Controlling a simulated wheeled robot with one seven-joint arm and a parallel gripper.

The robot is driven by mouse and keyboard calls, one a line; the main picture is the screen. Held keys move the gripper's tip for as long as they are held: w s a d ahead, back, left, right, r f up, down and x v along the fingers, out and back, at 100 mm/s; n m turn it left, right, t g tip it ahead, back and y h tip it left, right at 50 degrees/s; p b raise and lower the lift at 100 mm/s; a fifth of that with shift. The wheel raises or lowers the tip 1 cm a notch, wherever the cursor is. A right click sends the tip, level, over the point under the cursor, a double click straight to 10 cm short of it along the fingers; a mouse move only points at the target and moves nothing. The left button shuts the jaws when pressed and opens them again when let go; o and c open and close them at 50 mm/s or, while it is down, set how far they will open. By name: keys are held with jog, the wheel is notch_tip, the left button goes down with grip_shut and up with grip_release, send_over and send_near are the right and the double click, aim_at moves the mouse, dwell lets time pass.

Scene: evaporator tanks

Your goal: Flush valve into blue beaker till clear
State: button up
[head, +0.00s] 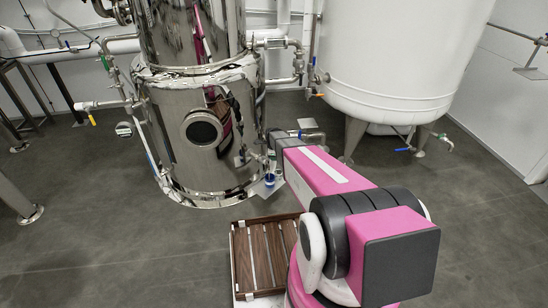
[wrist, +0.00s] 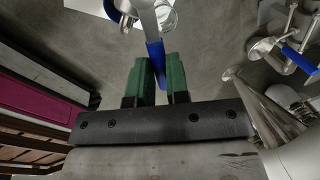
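In the wrist view the two green fingers of my gripper (wrist: 160,78) are close together, one on each side of a blue valve handle (wrist: 155,58). The handle fills the narrow gap between them. A metal valve stem (wrist: 148,18) leads up from it. The blue beaker (wrist: 122,10) is at the top edge, just left of the stem and partly cut off. In the head view the blue beaker (head: 270,180) stands on a small plate at the foot of the steel tank (head: 200,130). My arm hides the gripper and handle there.
Another valve with a blue lever (wrist: 298,58) is at the right. A slatted wooden platform (head: 238,260) lies in front of the tank.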

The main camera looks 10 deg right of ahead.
jog(key=o, duration=0.4)
jog(key=shift+c, duration=0.2)
notch_tip(320, 180, up, 11)
jog(key=s, duration=0.2)
jog(key=shift+a+f, duration=0.2)
jog(key=shift+a, duration=0.1)
